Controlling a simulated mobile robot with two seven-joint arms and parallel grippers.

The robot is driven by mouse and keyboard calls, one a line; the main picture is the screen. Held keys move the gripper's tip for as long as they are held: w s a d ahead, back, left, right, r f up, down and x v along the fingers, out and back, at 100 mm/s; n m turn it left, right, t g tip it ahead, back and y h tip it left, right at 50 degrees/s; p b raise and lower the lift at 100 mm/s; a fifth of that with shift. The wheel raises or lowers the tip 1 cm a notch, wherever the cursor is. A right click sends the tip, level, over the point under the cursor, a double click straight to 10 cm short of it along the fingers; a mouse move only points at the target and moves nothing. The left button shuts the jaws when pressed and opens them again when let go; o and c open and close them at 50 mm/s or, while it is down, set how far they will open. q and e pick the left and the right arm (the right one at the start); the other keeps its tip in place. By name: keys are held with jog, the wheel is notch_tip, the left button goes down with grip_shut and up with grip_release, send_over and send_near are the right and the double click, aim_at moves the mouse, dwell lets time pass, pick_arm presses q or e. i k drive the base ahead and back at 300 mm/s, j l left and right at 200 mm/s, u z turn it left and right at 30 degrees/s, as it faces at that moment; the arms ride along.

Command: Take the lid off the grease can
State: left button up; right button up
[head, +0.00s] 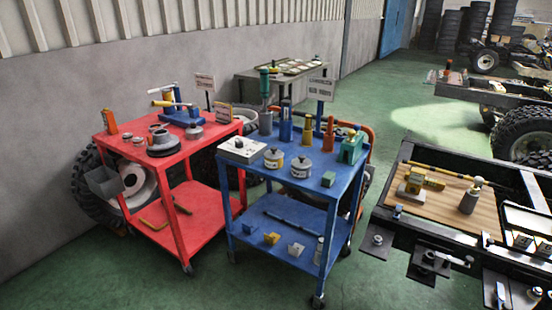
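Two short round cans with pale labels and grey knobbed lids stand side by side on the top of the blue cart (333,177). They are the left can (273,160) and the right can (301,168). Both lids appear to be on. The label print is too small to read, so I cannot tell which one is the grease can. Neither of my grippers shows in the head view.
A white box (241,151) is left of the cans; a green block-shaped tool (352,148) and upright bottles stand behind and right. A red cart (187,158) adjoins on the left. A dark chassis frame with a wooden board (440,205) is at right. Green floor is open in front.

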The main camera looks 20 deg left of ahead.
aim_at(274, 154)
jog(key=i+j+z, duration=0.2)
jog(key=i+j, duration=0.7)
jog(key=i+j+z, duration=0.25)
jog(key=i+j, duration=0.65)
jog(key=j, duration=0.1)
